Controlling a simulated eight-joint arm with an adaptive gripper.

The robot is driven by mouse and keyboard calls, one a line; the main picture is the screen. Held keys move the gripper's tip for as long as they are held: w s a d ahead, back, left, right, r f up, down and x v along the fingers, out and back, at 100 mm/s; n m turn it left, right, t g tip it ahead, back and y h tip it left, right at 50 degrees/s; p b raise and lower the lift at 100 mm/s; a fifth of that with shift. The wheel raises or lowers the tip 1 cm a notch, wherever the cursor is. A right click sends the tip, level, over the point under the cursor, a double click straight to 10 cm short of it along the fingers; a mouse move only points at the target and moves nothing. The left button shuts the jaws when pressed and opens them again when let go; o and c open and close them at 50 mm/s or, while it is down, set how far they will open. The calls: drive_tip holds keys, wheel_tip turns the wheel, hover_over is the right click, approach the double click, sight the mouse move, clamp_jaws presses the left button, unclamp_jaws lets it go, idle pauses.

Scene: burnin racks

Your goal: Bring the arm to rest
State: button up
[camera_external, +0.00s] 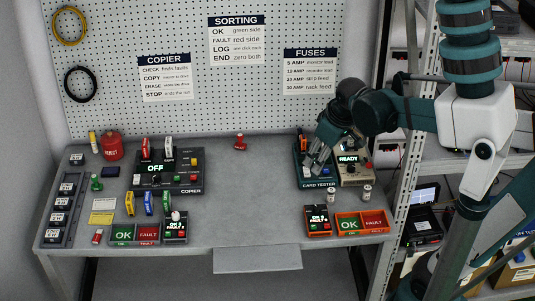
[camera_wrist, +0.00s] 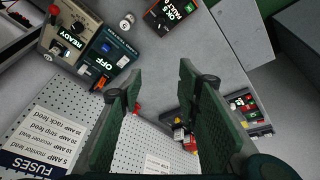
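My gripper (camera_external: 318,158) hangs over the right part of the workbench (camera_external: 255,195), just above the card tester (camera_external: 313,183) and left of the READY unit (camera_external: 352,172). It covers part of the tester's top in the external view. Nothing is held. The card tester (camera_wrist: 113,50) shows OFF and lies left of the fingers there. I cannot tell whether the fingertips touch it.
The copier (camera_external: 167,175), showing OFF, stands on the left with cards in it. An orange OK/FAULT tray (camera_external: 362,223) and a counter (camera_external: 318,219) sit at the right front. Two small cylinders (camera_external: 332,197) stand near the tester. The bench's middle is clear.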

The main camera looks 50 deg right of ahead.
drive_tip(key=s+a+t, duration=0.1)
drive_tip(key=s+a, duration=0.3)
drive_tip(key=a, duration=0.2)
drive_tip(key=s+a+t+y, duration=0.1)
drive_tip(key=s+a+t, duration=0.1)
drive_tip(key=s+a, duration=0.2)
drive_tip(key=shift+a+f, duration=0.3)
drive_tip(key=shift+a, duration=1.5)
